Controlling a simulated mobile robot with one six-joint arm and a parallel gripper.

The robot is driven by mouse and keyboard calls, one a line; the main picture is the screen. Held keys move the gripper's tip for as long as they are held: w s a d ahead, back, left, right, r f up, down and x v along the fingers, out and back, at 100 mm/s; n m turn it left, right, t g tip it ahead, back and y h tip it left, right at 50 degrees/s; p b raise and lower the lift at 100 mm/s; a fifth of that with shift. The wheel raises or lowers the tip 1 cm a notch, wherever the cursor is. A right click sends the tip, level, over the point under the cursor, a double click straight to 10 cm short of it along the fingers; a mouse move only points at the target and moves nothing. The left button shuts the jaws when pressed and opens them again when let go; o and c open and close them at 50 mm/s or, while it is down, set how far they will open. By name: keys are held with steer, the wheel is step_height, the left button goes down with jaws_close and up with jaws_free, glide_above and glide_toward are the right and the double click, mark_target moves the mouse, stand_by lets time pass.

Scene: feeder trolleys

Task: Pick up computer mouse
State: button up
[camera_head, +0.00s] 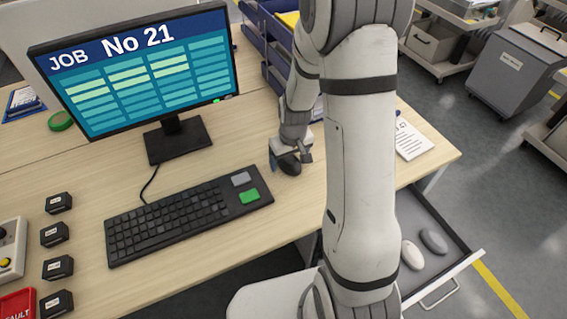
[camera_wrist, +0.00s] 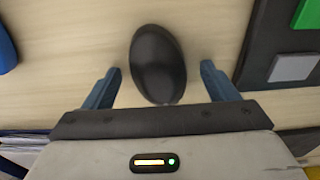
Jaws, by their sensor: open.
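The computer mouse (camera_head: 290,165) is dark and oval and lies on the wooden desk, right of the keyboard, partly hidden by my gripper in the head view. In the wrist view the black mouse (camera_wrist: 158,65) lies ahead of and between the two blue fingers. My gripper (camera_wrist: 160,82) is open, with one finger on each side of the mouse's near end and a gap on both sides. In the head view my gripper (camera_head: 291,160) is low at the mouse, pointing down.
A black keyboard (camera_head: 185,217) with a green key lies left of the mouse. A monitor (camera_head: 172,137) stands behind it. Blue trays (camera_head: 275,50) stand at the back. An open drawer (camera_head: 455,262) below the desk's right side holds two oval objects, one white (camera_head: 412,254) and one grey (camera_head: 434,241).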

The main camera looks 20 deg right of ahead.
steer(key=c, duration=1.1)
steer(key=shift+r, duration=0.1)
